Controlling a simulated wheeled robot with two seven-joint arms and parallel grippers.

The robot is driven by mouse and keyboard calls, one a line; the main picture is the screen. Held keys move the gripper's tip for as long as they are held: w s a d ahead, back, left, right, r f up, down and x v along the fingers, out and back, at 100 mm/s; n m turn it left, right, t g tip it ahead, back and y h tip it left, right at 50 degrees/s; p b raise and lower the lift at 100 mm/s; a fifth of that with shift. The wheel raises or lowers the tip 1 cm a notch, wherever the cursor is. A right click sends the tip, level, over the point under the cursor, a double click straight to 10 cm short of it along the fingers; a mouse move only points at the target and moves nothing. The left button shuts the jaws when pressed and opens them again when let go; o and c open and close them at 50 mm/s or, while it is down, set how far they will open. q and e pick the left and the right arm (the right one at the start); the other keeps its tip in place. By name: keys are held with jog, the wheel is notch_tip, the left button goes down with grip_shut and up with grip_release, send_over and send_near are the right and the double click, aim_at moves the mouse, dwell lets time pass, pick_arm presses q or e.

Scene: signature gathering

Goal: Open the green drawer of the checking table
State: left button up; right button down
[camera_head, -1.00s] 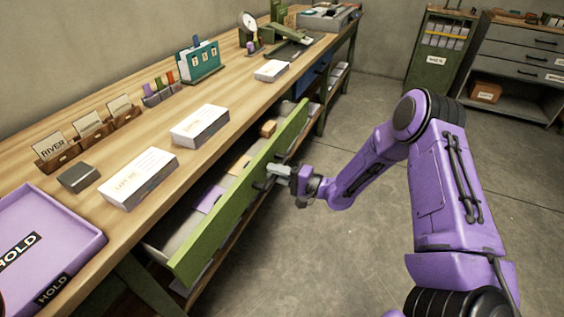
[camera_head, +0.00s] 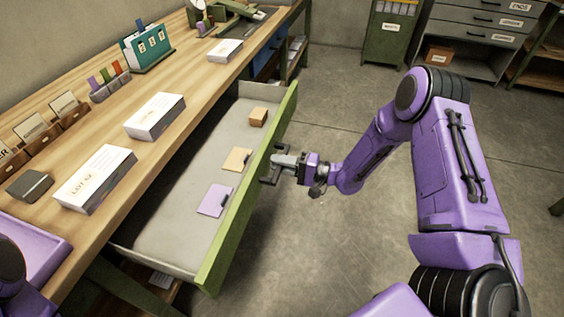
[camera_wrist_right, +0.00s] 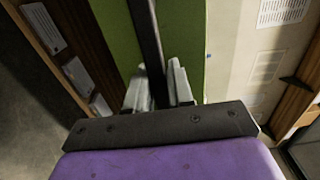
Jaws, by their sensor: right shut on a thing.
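The green drawer (camera_head: 236,220) of the wooden checking table (camera_head: 108,127) is pulled well out, and its pale inside shows. Inside lie a purple folder (camera_head: 214,200), a tan folder (camera_head: 237,159) and a small brown box (camera_head: 258,117). My right gripper (camera_head: 277,165) is at the dark handle on the drawer's outer face. In the right wrist view the two fingers (camera_wrist_right: 158,88) are shut on the dark bar handle (camera_wrist_right: 149,38), with the green front (camera_wrist_right: 117,30) behind it. At the lower left edge only part of my left arm shows; its gripper is out of frame.
A green cabinet (camera_head: 388,35) and grey drawer unit (camera_head: 480,40) stand at the back. The floor right of the drawer is clear.

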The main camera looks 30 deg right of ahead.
jog(key=c, duration=1.1)
grip_release()
jog(key=v, duration=1)
jog(key=shift+s+d, duration=0.15)
jog(key=shift+s, duration=0.1)
